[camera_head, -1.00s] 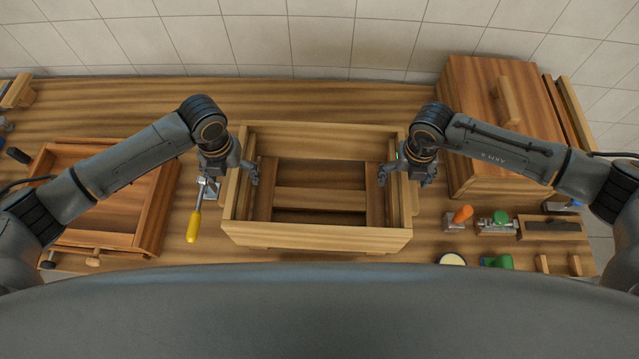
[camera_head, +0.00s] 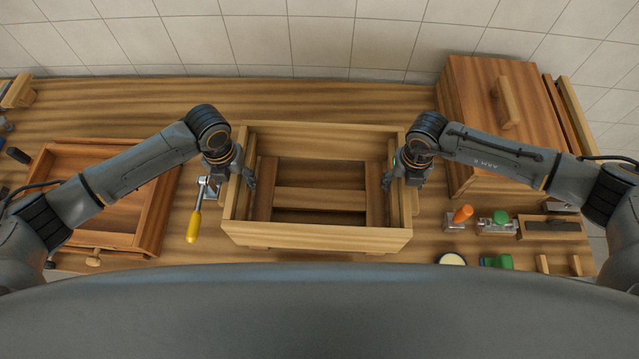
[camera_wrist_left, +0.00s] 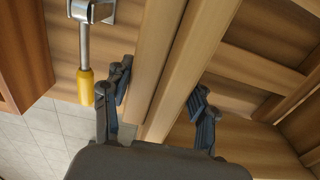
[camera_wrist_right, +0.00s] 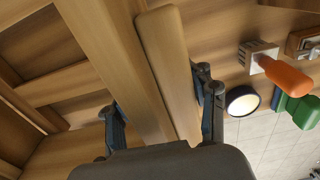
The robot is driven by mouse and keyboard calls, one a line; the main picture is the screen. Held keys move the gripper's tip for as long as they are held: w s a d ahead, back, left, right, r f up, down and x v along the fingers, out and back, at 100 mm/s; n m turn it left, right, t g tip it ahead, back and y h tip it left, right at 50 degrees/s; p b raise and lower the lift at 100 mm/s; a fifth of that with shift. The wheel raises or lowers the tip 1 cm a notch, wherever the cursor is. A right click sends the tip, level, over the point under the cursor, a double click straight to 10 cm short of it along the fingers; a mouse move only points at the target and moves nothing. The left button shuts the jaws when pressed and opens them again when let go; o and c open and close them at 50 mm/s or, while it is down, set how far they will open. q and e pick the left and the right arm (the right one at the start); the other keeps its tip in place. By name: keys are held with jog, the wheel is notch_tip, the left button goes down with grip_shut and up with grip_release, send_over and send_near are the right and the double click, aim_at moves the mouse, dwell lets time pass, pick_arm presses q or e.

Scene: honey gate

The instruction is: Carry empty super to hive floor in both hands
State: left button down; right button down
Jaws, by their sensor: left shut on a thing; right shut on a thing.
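The super, a pale wooden box with an open top (camera_head: 315,237), stands in the middle of the bench. Through it shows a darker slatted wooden piece (camera_head: 320,198), perhaps the hive floor; I cannot tell whether the super rests on it. My left gripper (camera_head: 237,178) is shut on the super's left wall, one finger inside and one outside; the wall shows between its fingers in the left wrist view (camera_wrist_left: 160,80). My right gripper (camera_head: 402,178) is shut on the right wall in the same way, also seen in the right wrist view (camera_wrist_right: 160,85).
A yellow-handled lever tool (camera_head: 194,224) lies close left of the super, beside a shallow wooden tray (camera_head: 150,215). A lidded wooden box (camera_head: 480,120) stands at the back right. An orange-handled tool (camera_head: 461,215) and green-topped items (camera_head: 500,217) lie at the right. A tiled wall is behind.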

dwell(0.4)
